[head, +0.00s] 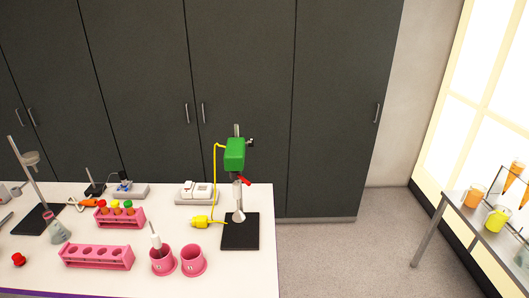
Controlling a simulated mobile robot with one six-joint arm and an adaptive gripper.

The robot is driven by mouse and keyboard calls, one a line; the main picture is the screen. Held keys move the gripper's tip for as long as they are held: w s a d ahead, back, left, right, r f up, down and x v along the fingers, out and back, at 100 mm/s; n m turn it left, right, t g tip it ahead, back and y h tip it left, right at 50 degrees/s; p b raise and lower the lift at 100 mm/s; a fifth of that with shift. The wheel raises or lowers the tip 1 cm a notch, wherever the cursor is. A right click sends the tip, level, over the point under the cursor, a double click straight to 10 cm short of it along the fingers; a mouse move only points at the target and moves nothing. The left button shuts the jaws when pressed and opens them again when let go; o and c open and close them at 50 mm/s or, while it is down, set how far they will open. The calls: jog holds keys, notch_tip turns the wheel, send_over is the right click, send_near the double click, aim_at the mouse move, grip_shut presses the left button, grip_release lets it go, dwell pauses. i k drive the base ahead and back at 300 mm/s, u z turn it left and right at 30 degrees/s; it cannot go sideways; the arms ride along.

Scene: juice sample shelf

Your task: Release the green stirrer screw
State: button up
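The green stirrer (235,155) is an upright green block on a metal rod, standing over a black base plate (240,233) on the white table. A small dark screw or clamp knob (250,142) sticks out to the right near its top; it is too small to tell whether it is tight. A red piece (243,181) projects to the right below the block. A silvery stirring end (238,216) hangs just above the base. A yellow cable runs down to a yellow plug (200,222). My gripper is not in view.
Left of the stirrer stand a white device (196,193), two pink cups (193,261), pink tube racks (96,257), a flask (60,232) and a retort stand (36,221). Dark cabinets (250,80) stand behind. A second table (478,218) with beakers is at right. Floor between the tables is clear.

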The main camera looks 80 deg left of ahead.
aim_at(250, 143)
jog(key=i, duration=1.45)
jog(key=u, duration=0.45)
jog(key=k, duration=0.15)
jog(key=u, duration=3.2)
